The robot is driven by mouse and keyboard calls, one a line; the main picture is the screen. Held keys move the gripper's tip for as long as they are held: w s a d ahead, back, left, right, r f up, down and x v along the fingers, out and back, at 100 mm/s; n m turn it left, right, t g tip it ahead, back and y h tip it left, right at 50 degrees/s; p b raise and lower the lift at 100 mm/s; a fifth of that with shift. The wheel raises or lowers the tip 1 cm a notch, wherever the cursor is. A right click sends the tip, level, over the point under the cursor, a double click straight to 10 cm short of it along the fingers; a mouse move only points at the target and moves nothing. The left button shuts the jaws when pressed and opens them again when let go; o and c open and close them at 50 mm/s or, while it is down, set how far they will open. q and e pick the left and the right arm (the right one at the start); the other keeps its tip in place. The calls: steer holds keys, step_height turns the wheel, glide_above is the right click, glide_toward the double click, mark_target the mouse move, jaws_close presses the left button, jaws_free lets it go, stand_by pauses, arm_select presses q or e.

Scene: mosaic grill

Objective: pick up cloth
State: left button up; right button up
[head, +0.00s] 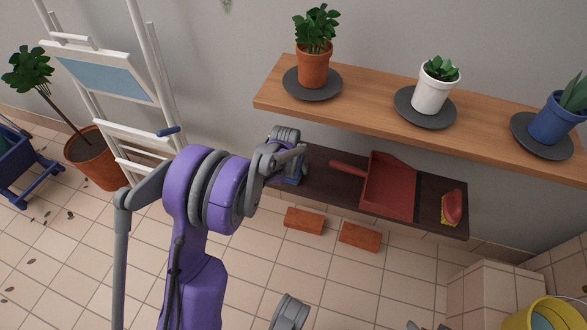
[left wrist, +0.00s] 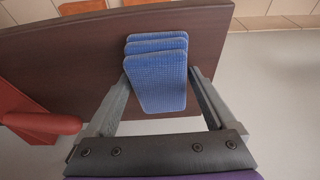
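The cloth (left wrist: 158,84) is blue and looks folded in layers on the dark lower shelf. In the left wrist view it lies between the two fingers of my left gripper (left wrist: 157,88). The fingers are apart, one along each side of the cloth; I cannot tell whether they touch it. In the head view my left gripper (head: 290,165) reaches down to the shelf's left end and hides most of the cloth (head: 293,181). Small grey parts at the bottom edge of the head view may be my right gripper (head: 428,326), too cut off to judge.
The dark lower shelf (head: 335,195) also holds a red dustpan (head: 390,188) and a red brush (head: 453,206). A wooden shelf (head: 370,85) with potted plants hangs above it. Two bricks (head: 304,221) (head: 360,237) lie on the floor below.

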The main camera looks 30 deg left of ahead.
arm_select(q)
steer(key=c, duration=0.9)
steer(key=shift+r, duration=0.1)
steer(key=shift+r+p, duration=0.35)
steer(key=shift+r, duration=0.15)
steer(key=v, duration=0.1)
steer(key=p+v, duration=0.1)
steer(key=v, duration=0.1)
steer(key=shift+w+r, duration=0.25)
steer(key=shift+w, duration=0.05)
steer(key=s+d+p, duration=0.1)
steer(key=s+d, duration=0.3)
steer(key=s, duration=1.3)
steer(key=shift+f+p, duration=0.3)
steer(key=shift+s, duration=0.15)
